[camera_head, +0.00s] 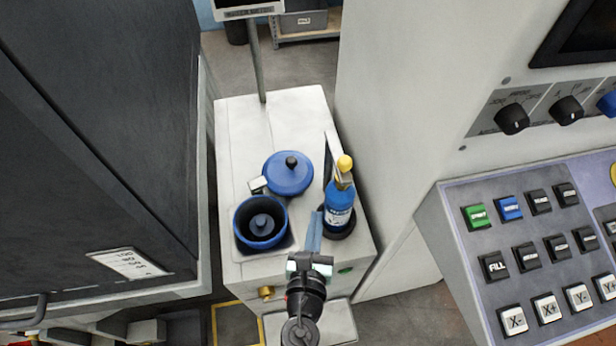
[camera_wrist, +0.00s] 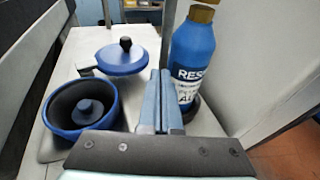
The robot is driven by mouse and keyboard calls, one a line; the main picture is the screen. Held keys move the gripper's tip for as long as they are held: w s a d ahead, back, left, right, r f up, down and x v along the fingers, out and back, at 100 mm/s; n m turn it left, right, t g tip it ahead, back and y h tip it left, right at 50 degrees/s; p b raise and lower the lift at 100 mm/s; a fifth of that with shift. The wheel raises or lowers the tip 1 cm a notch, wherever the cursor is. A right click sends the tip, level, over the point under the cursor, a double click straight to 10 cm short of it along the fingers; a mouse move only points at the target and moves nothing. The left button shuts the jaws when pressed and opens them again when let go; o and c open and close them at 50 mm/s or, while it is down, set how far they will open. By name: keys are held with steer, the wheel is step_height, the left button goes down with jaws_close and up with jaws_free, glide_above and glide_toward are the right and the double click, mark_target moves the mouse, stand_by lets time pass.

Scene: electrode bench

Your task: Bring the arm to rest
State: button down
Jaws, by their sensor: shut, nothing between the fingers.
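My gripper (camera_head: 314,232) is shut and empty, its blue fingers together above the front of the white bench cabinet (camera_head: 290,118). In the wrist view the closed fingers (camera_wrist: 162,84) point forward between the blue pot and the blue bottle. My arm comes in from the bottom of the head view. The fingertips are beside the bottle; whether they touch it I cannot tell.
A blue bottle (camera_head: 339,207) with a yellow top stands right of my gripper. An open blue pot (camera_head: 261,222) and its blue lid (camera_head: 289,172) are to the left. A control panel (camera_head: 530,250) stands at right, a dark cabinet (camera_head: 100,130) at left.

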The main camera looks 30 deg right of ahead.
steer(key=w+a+r+m+t, duration=0.15)
steer(key=w+r+m, duration=0.35)
steer(key=r, duration=0.6)
steer(key=w+a+r+m+t, duration=0.1)
steer(key=w+r+m+t, duration=0.2)
steer(key=r+m, duration=0.65)
steer(key=w+a+r+m+t, duration=0.2)
steer(key=w+r+m, duration=0.25)
steer(key=r, duration=0.85)
steer(key=s+a+r+m+t+y, duration=0.2)
steer(key=s+a+r+m+y, duration=0.1)
steer(key=r, duration=0.7)
steer(key=s+a+r+m+t+y, duration=0.3)
steer(key=s+a+r, duration=0.1)
steer(key=r, duration=0.6)
steer(key=s+a+r+m+t+y, duration=0.2)
steer(key=s+a+r+m+t, duration=0.1)
steer(key=r, duration=0.8)
steer(key=s+a+m, duration=0.1)
steer(key=s, duration=0.1)
steer(key=shift+s+a+y, duration=0.3)
steer(key=shift+y, duration=0.1)
steer(key=shift+t, duration=0.25)
